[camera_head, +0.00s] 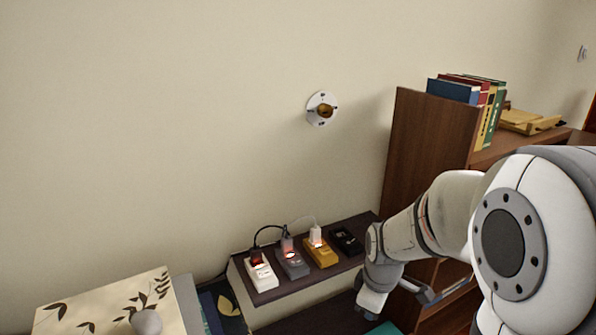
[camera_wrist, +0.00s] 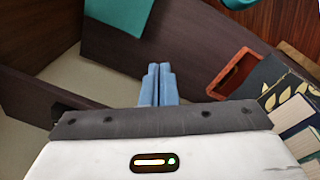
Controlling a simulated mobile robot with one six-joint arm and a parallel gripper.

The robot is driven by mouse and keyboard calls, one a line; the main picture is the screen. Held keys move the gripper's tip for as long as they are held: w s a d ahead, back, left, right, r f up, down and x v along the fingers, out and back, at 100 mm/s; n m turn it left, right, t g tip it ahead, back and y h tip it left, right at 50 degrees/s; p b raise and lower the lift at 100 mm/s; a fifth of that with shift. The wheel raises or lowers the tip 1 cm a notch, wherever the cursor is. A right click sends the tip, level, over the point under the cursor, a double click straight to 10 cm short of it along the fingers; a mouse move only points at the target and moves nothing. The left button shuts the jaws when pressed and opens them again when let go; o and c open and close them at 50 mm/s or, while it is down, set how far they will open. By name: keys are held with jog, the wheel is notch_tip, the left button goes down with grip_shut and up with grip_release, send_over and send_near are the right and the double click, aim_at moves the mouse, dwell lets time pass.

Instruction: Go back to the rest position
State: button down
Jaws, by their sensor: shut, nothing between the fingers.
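My gripper (camera_wrist: 158,72) shows in the wrist view with its two blue-grey fingers pressed together and nothing between them. In the head view my gripper (camera_head: 368,302) hangs low at the end of my white arm, in front of the dark shelf's right end and left of the bookcase. It looks apart from the things around it, though the exact gap to the shelf is hard to tell.
A dark shelf (camera_head: 297,290) carries several switch boxes, some lit and with cables. A round dial (camera_head: 321,108) is on the wall. A brown bookcase (camera_head: 425,140) with books stands right. A leaf-patterned box (camera_head: 100,310) is lower left. A red-brown tray (camera_wrist: 232,70) shows in the wrist view.

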jog(key=s+r+m+p, duration=0.4)
jog(key=s+r+m, duration=0.1)
jog(key=r, duration=0.5)
jog(key=s+r+m+t+p, duration=0.1)
jog(key=s+r+m+p, duration=0.3)
jog(key=r, duration=0.6)
jog(key=s+m, duration=0.2)
jog(key=s, duration=0.1)
jog(key=shift+s+a+p, duration=0.2)
jog(key=shift+a+p, duration=0.2)
